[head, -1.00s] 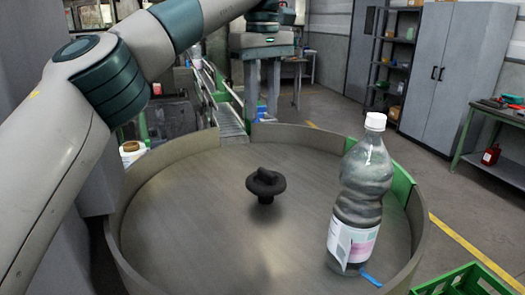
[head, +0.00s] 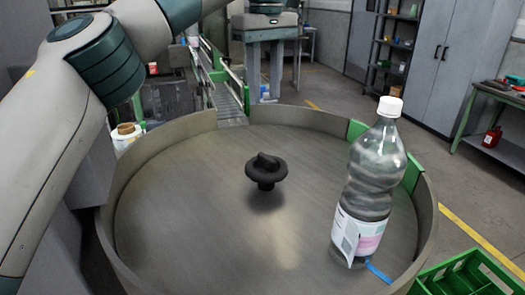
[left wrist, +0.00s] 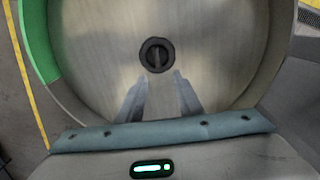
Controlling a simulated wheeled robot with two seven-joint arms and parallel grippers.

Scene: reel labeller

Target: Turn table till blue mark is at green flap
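The round grey table (head: 190,215) has a black knob (head: 266,170) at its centre. The blue mark (head: 378,272) is a short strip on the table near the front right rim, beside the base of a clear bottle. The green flap (head: 412,172) is on the rim at the right, farther back than the mark and partly behind the bottle. In the left wrist view the knob (left wrist: 157,55) lies beyond the fingertips, and the flap (left wrist: 40,45) is at the upper left. My left gripper (left wrist: 160,82) is open and empty, apart from the knob. My right gripper is not in view.
The clear bottle (head: 370,185) with a white cap stands upright on the table at the right. A green crate (head: 462,275) is at the lower right. A conveyor (head: 225,95) meets the table at the back. A white roll (head: 127,133) is outside the left rim.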

